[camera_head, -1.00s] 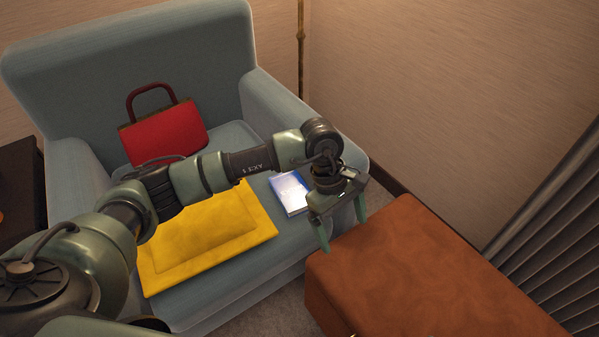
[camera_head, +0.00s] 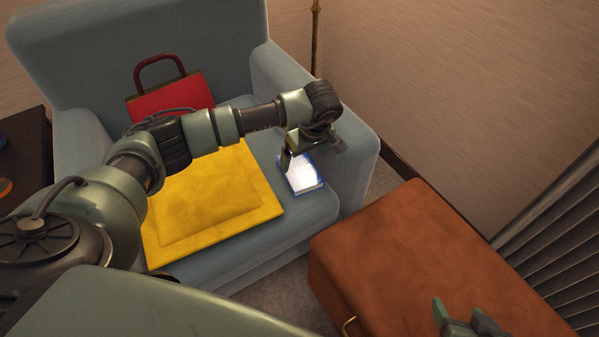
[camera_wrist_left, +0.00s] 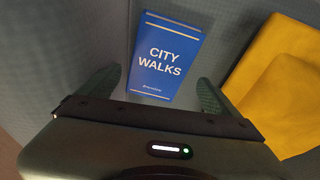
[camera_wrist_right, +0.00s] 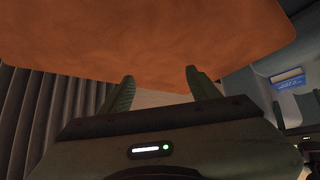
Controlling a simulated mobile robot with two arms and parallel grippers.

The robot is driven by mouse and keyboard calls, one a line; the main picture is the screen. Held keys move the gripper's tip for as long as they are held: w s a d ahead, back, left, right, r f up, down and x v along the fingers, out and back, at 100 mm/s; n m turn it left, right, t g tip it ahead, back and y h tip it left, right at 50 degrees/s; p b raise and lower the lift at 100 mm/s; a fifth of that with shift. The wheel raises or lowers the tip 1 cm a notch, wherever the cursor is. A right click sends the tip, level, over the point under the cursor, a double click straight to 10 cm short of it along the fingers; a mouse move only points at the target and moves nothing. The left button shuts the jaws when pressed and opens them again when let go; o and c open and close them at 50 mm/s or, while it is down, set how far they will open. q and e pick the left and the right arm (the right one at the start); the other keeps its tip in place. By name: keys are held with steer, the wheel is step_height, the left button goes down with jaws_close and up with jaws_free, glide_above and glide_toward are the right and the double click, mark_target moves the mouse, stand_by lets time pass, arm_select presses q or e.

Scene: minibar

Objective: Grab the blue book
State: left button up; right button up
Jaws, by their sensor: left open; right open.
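The blue book (camera_head: 302,174) lies flat on the armchair seat, near the armrest on the right, with glare on its cover. In the left wrist view the book (camera_wrist_left: 166,57) shows its "CITY WALKS" title between and beyond the fingers. My left gripper (camera_wrist_left: 163,90) is open and empty, with the book in front of its gap; in the head view it hangs over the book's far part. My right gripper (camera_wrist_right: 160,80) is open and empty by the brown ottoman (camera_wrist_right: 150,45); the book (camera_wrist_right: 288,79) also shows small at the right of that view.
A yellow cushion (camera_head: 215,195) lies on the seat left of the book. A red handbag (camera_head: 172,98) leans on the backrest. The chair's armrest (camera_head: 345,135) rises beside the book. The ottoman fills the front right.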

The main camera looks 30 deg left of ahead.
mark_target(300, 168)
arm_select(q)
steer(key=b+x, duration=0.1)
steer(key=x, duration=0.5)
steer(key=shift+f+b, duration=0.15)
steer(key=shift+b, duration=0.2)
steer(key=shift+w, duration=0.1)
steer(key=c, duration=1.2)
arm_select(e)
steer(key=w+a+r+t+y, duration=0.1)
steer(key=w+a+r+t, duration=0.1)
steer(key=w+r+t, duration=0.2)
step_height(300, 168, up, 2)
steer(key=shift+w+a+r+t, duration=0.1)
steer(key=shift+w+a+t, duration=0.25)
steer(key=shift+w, duration=0.8)
